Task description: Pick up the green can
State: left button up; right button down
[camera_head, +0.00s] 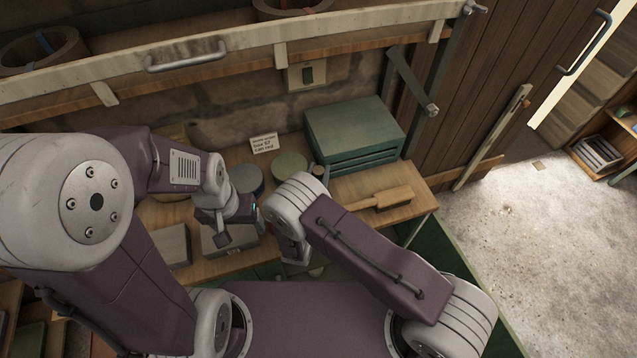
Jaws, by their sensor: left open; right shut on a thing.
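A round can with a dull green top (289,164) stands toward the back of the wooden workbench (345,187), just behind my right wrist. Its lower front is hidden by my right arm. My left gripper (234,228) is open above the bench, left of my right gripper and in front of a dark grey can (246,179). My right gripper (295,252) points down near the bench's front edge. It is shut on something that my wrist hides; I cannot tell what.
A green drawer box (354,132) stands at the back right of the bench. A wooden brush (382,199) lies in front of it. A small sign (263,143) stands by the stone wall. A grey block (174,246) and a metal box (228,243) lie at the front left.

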jog(key=shift+r, duration=0.1)
jog(key=shift+r, duration=0.35)
notch_tip(320, 180, up, 3)
jog(key=shift+f+b, duration=0.1)
jog(key=shift+b, duration=0.3)
jog(key=s+d+r+b, duration=0.1)
jog(key=s+d+r, duration=0.2)
jog(key=d+r, duration=0.4)
jog(key=d, duration=0.4)
